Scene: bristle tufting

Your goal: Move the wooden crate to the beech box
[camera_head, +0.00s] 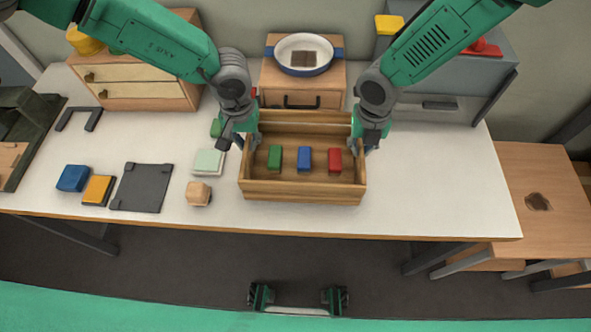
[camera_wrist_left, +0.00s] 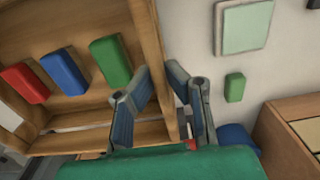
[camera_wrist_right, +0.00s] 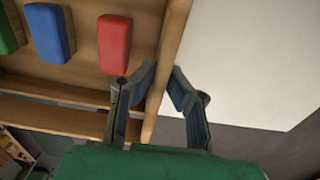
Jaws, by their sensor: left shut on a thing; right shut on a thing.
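The wooden crate (camera_head: 303,190) is at the middle of the white table, with green, blue and red blocks inside. My left gripper (camera_head: 243,142) is shut on its left wall, one finger inside and one outside, as the left wrist view (camera_wrist_left: 160,78) shows. My right gripper (camera_head: 368,146) is shut on its right wall in the same way, seen in the right wrist view (camera_wrist_right: 163,75). I cannot tell whether the crate is lifted slightly. A light wooden box with a dark handle (camera_head: 302,101), possibly the beech box, stands behind the crate.
A pan (camera_head: 304,55) sits on the light wooden box. Left of the crate are a pale green pad (camera_head: 208,162), a small wooden block (camera_head: 199,193), a dark plate (camera_head: 141,188) and orange (camera_head: 98,190) and blue (camera_head: 73,178) blocks. The table (camera_head: 440,190) is clear on the right.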

